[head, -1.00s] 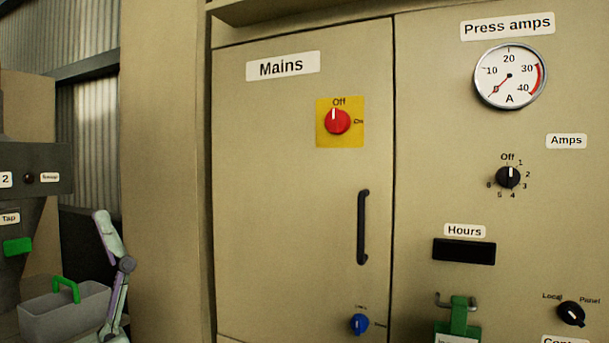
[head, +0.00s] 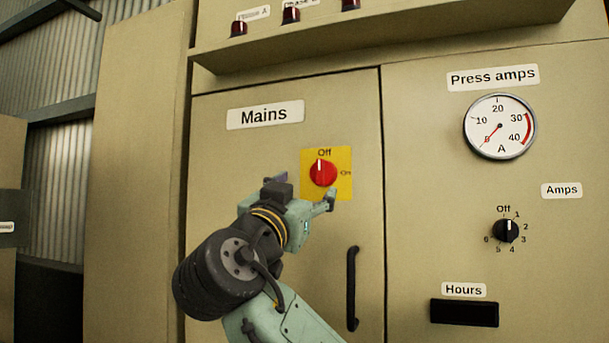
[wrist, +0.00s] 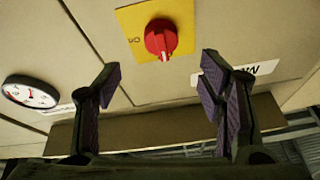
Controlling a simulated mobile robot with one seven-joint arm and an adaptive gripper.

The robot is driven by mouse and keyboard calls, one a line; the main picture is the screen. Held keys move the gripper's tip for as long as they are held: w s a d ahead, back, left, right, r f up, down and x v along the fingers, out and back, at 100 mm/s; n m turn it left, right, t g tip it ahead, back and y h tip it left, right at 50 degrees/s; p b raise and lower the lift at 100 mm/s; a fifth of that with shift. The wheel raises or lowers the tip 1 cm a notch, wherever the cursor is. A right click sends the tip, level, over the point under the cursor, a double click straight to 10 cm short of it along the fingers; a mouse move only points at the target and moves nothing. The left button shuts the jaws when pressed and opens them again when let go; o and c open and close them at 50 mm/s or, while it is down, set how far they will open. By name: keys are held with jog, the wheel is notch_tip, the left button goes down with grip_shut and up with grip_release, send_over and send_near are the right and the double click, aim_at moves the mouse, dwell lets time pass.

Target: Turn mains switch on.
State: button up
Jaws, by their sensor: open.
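The mains switch (head: 323,173) is a red rotary knob on a yellow plate (head: 344,157), on a beige cabinet door under the Mains label (head: 265,114). Its white mark points up at Off; On is at its right. My gripper (head: 307,190) is at the door just below and left of the knob, fingers towards the panel. In the wrist view the knob (wrist: 161,38) shows upside down, beyond the tips of my open gripper (wrist: 160,78) and about midway between them. The jaws are empty and apart from the knob.
A black door handle (head: 352,288) stands below right of the switch. A ledge with red indicator lamps (head: 290,15) juts out above the door. The right panel holds the Press amps gauge (head: 500,126), the Amps selector (head: 506,230) and the Hours display (head: 464,312).

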aim_at(320, 175)
jog(key=p+x, duration=0.4)
jog(key=x, duration=0.4)
jog(key=shift+w+d+r, duration=0.1)
jog(key=shift+w+r, duration=0.15)
jog(key=shift+w, duration=0.05)
jog(key=shift+w+d+r, duration=0.1)
jog(key=shift+w+d, duration=0.1)
jog(key=shift+w, duration=0.5)
jog(key=shift+c, duration=0.2)
grip_shut()
